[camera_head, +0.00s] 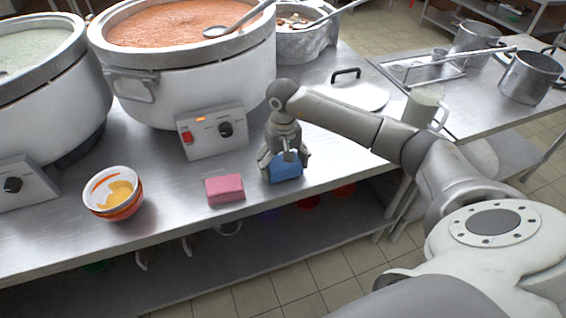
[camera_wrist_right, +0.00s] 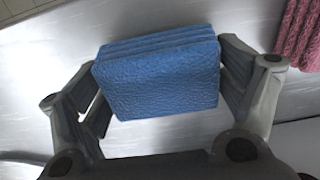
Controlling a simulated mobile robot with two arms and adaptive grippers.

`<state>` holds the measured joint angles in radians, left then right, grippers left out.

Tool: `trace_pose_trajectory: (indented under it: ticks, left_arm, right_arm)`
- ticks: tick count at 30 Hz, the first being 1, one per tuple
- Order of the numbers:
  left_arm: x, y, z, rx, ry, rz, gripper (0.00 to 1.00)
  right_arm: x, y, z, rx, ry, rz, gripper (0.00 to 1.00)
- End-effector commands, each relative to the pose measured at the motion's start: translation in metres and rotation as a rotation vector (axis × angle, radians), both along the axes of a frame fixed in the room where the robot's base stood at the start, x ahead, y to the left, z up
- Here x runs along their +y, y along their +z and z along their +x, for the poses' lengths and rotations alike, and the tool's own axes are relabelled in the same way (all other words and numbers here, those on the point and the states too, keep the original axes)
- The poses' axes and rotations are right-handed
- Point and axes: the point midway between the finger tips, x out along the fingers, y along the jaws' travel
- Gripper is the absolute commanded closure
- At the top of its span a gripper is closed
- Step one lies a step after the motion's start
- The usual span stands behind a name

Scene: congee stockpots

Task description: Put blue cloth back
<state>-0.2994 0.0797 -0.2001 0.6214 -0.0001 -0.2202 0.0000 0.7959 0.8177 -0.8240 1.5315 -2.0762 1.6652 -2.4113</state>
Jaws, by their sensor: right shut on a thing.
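The blue cloth (camera_head: 286,170) is a folded, textured block at the front part of the steel table (camera_head: 150,240). My right gripper (camera_head: 285,165) points down over it and is shut on it. In the right wrist view the blue cloth (camera_wrist_right: 160,75) sits between the two fingers (camera_wrist_right: 165,95), which press its left and right sides. I cannot tell whether it touches the table or hangs just above it. A pink cloth (camera_head: 225,188) lies folded on the table to the left of the gripper. My left gripper is not in view.
Large stockpots of orange congee (camera_head: 185,75) and green congee (camera_head: 45,90) stand behind, with a control box (camera_head: 212,132) in front. Stacked bowls (camera_head: 113,194) stand at the left front. A pot lid (camera_head: 350,95) lies behind my arm. The table's front edge is close to the blue cloth.

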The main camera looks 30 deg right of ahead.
Motion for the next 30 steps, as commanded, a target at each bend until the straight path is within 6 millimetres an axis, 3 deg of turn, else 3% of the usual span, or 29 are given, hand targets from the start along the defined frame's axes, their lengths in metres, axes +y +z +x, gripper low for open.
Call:
trace_pose_trajectory:
  ticks: [14, 15, 17, 30]
  left_arm:
    - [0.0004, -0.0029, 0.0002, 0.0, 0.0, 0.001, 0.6]
    - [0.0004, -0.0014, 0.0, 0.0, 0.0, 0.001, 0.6]
    - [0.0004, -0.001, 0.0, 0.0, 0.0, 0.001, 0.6]
    - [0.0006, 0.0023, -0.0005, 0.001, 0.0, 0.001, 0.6]
  right_arm:
    - [-0.0001, -0.0108, 0.0005, -0.002, 0.0, 0.0, 0.34]
    - [0.0, -0.0093, 0.0005, -0.002, -0.001, 0.001, 0.07]
    - [0.0, -0.009, 0.0004, -0.002, -0.001, 0.001, 0.0]
    - [0.0002, -0.0061, 0.0002, -0.001, 0.0, 0.001, 0.0]
